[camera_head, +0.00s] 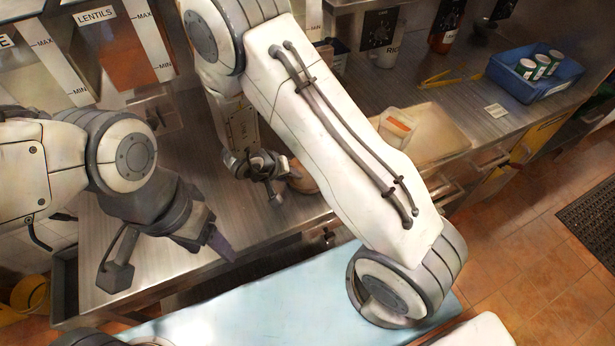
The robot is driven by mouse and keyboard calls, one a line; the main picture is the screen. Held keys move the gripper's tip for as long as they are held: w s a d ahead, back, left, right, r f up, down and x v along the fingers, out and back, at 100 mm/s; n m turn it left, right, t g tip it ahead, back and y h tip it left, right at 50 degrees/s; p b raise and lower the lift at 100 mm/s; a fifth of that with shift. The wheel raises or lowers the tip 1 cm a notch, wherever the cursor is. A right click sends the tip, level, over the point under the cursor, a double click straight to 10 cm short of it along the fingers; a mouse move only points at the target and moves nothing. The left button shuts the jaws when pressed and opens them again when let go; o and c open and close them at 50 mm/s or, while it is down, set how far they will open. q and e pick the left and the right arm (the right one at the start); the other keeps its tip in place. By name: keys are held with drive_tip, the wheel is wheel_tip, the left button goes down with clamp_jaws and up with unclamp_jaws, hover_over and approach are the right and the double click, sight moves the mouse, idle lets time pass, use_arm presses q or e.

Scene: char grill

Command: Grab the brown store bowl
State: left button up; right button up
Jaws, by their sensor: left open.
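A small brown bowl (303,184) sits on the steel counter in the middle of the head view. My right arm's large white link covers part of it. My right gripper (284,186) points down just left of the bowl, with a fingertip close to the bowl's edge. I cannot tell whether it touches the bowl or how far its jaws are apart. My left gripper (170,262) is open and empty over the front left of the counter, well to the left of the bowl.
A blue basket (572,73) with several cans stands at the back right. A white container with orange contents (397,125) stands on a board (445,128). Yellow tongs (448,78) lie behind. Lentil dispensers (125,45) line the back left. The counter's front left is clear.

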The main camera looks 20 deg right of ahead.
clamp_jaws()
idle(1.2)
